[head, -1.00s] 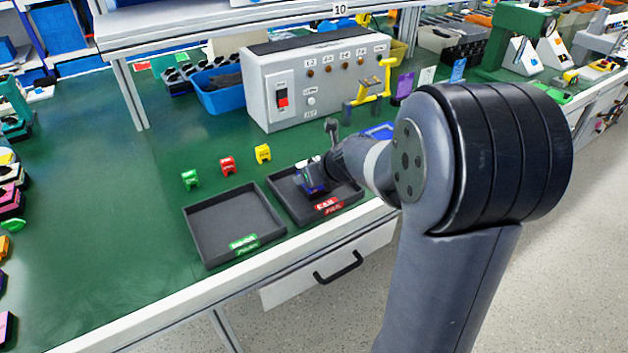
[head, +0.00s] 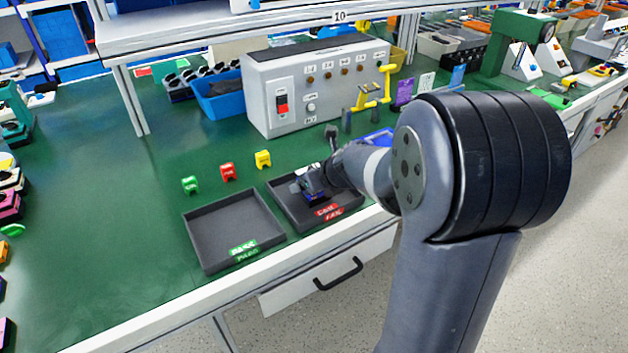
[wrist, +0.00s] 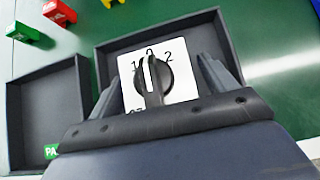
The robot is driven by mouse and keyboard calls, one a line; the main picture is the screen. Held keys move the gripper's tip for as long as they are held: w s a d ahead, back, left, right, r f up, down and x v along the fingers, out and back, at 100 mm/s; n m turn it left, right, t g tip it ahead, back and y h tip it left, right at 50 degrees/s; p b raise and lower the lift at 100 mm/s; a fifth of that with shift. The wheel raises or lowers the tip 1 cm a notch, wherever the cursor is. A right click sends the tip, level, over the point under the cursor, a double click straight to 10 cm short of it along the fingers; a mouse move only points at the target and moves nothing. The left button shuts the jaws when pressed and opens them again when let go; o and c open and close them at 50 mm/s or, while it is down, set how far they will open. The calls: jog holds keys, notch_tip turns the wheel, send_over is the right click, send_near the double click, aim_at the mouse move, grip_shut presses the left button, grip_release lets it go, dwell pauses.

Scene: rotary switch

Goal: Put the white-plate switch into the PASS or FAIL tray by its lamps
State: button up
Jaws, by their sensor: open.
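The white-plate switch (wrist: 152,75) shows in the wrist view, its black knob's white line pointing close to the 0 mark between 1 and 2. It lies inside the FAIL tray (head: 291,214), plate facing up. My gripper (head: 312,182) is low over this tray; in the wrist view its open fingers (wrist: 163,80) stand on either side of the switch. The near part of the plate is hidden by my gripper. The PASS tray (head: 232,228) is to the left and empty; it also shows in the wrist view (wrist: 45,108).
The grey test box (head: 318,90) with a row of dull brown lamps (head: 345,70) and a red switch stands behind the trays. Small green (head: 190,185), red (head: 227,172) and yellow (head: 263,159) blocks sit behind them. Open green bench lies to the left.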

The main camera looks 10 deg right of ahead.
jog(key=p+v, duration=0.3)
jog(key=v, duration=0.9)
jog(key=b+x, duration=0.3)
jog(key=x, duration=0.9)
jog(key=shift+f, duration=0.1)
jog(key=shift+r, duration=0.7)
jog(key=shift+f, duration=0.1)
